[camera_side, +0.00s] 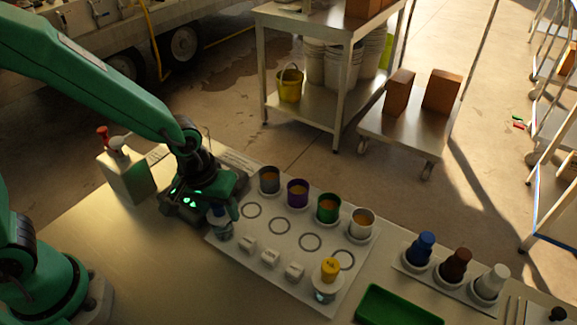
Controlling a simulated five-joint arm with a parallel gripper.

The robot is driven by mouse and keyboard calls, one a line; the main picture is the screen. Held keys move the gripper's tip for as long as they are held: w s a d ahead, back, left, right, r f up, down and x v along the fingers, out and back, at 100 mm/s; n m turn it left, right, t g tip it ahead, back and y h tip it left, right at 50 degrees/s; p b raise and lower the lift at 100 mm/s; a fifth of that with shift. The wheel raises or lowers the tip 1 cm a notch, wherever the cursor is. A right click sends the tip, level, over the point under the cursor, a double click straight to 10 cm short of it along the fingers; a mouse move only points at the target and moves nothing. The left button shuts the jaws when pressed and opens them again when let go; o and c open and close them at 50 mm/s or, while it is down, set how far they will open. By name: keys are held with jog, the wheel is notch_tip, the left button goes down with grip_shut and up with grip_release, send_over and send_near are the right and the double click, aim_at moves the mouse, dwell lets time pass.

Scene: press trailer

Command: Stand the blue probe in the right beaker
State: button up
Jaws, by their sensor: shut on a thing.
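My gripper (224,210) is at the left end of the white board, pointing down. It is shut on a small dark blue thing (216,211), which looks like the blue probe; my fingers hide part of it. A clear glass beaker (223,232) is directly beneath it; I cannot tell whether the probe's lower end is inside. The right beaker (325,296) stands at the board's front right corner. A yellow probe (330,268) with a pale collar stands at this beaker, upright.
Grey (269,181), purple (297,193), green (327,208) and white (361,224) cups line the board's (262,262) back edge. Blue, brown and white bottles (456,264) and a green tray (396,308) are right.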

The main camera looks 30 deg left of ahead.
jog(key=shift+f, duration=0.2)
jog(key=o, duration=0.8)
jog(key=shift+s+a+r, duration=0.1)
jog(key=shift+s+r, duration=0.15)
jog(key=shift+r, duration=1.55)
jog(key=shift+s+a+r, duration=0.1)
jog(key=shift+s+r, duration=0.15)
jog(key=shift+r, duration=1.6)
jog(key=shift+s+a+r, duration=0.1)
jog(key=shift+s+r, duration=0.15)
jog(key=shift+r, duration=1.55)
notch_tip(320, 180, up, 9)
send_over(212, 216)
